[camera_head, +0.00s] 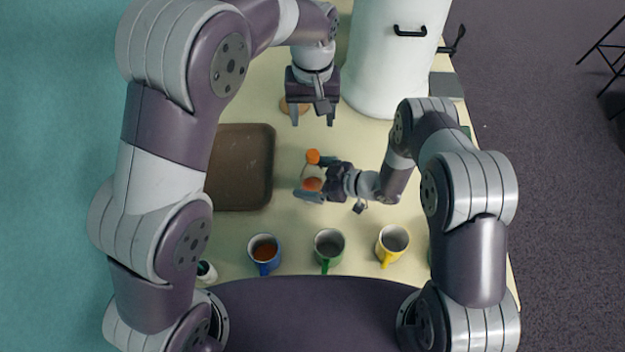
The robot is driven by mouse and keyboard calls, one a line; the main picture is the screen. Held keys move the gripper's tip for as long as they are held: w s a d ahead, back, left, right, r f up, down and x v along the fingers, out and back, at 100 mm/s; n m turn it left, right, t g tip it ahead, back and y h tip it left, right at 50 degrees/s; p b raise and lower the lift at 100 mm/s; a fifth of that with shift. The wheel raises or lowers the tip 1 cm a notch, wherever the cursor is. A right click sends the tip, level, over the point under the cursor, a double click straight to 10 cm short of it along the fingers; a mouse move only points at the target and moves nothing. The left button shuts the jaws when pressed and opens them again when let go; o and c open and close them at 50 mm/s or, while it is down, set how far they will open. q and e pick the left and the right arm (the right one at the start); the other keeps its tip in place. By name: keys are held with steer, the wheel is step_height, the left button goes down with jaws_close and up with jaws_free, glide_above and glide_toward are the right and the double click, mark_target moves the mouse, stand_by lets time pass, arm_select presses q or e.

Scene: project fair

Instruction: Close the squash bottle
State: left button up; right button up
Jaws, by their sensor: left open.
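The squash bottle (312,184) is clear with orange liquid low inside, and it stands near the middle of the table. An orange cap (313,156) shows at its top; I cannot tell how firmly it sits. My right gripper (309,179) reaches in from the right, with one finger on the far side of the bottle and one on the near side, and appears shut on it. My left gripper (312,118) points down, open and empty, beyond the bottle and higher up.
A brown tray (243,170) lies to the left. Blue (264,250), green (329,248) and yellow (393,243) mugs stand in front. A white urn (390,60) stands at the back right. A tan round thing (289,106) is partly hidden by my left gripper.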

steer(key=shift+s+d, duration=0.1)
steer(key=shift+d, duration=0.25)
arm_select(q)
step_height(320, 180, down, 4)
steer(key=b, duration=0.3)
steer(key=shift+r+b, duration=0.1)
steer(key=shift+b, duration=0.3)
arm_select(e)
steer(key=v, duration=1.2)
steer(key=shift+a+r, duration=0.1)
steer(key=shift+r, duration=0.05)
